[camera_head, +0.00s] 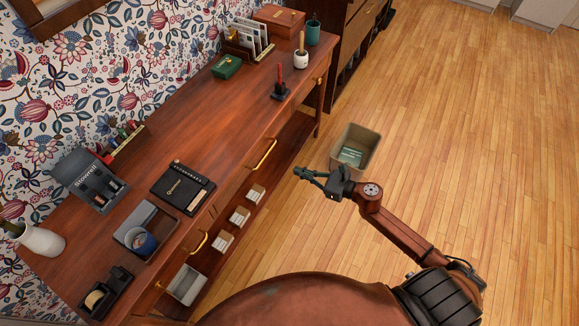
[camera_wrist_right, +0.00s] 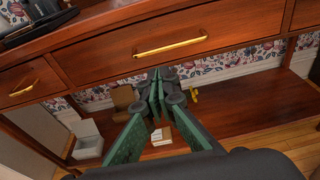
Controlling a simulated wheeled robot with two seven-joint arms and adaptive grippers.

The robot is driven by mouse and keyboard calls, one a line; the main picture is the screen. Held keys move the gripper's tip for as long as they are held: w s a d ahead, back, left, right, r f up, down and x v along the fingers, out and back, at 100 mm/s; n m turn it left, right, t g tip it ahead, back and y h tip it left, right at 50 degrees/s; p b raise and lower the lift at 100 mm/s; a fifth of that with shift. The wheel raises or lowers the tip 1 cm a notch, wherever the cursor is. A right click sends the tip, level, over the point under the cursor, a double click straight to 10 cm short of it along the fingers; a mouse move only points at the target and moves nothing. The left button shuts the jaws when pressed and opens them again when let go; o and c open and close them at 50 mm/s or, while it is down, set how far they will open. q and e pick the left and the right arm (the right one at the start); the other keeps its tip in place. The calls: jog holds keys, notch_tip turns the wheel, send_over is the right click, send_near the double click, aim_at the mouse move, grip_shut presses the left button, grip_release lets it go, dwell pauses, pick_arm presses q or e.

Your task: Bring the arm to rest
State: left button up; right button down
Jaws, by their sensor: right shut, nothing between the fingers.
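My right gripper (camera_head: 301,172) is shut and empty, held out over the floor just in front of the wooden desk (camera_head: 235,110). In the right wrist view its green fingers (camera_wrist_right: 158,95) meet, with nothing between them. They point at the desk's front, below a drawer with a brass handle (camera_wrist_right: 170,46). My right arm (camera_head: 400,232) reaches from the lower right of the head view, bent at the elbow. My left gripper is not in view.
A bin (camera_head: 357,147) with something green inside stands on the floor close beside my right gripper. Floor at right is clear.

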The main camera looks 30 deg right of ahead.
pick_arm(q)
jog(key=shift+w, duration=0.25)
pick_arm(e)
jog(key=shift+s+d, duration=0.15)
jog(key=shift+s, duration=0.1)
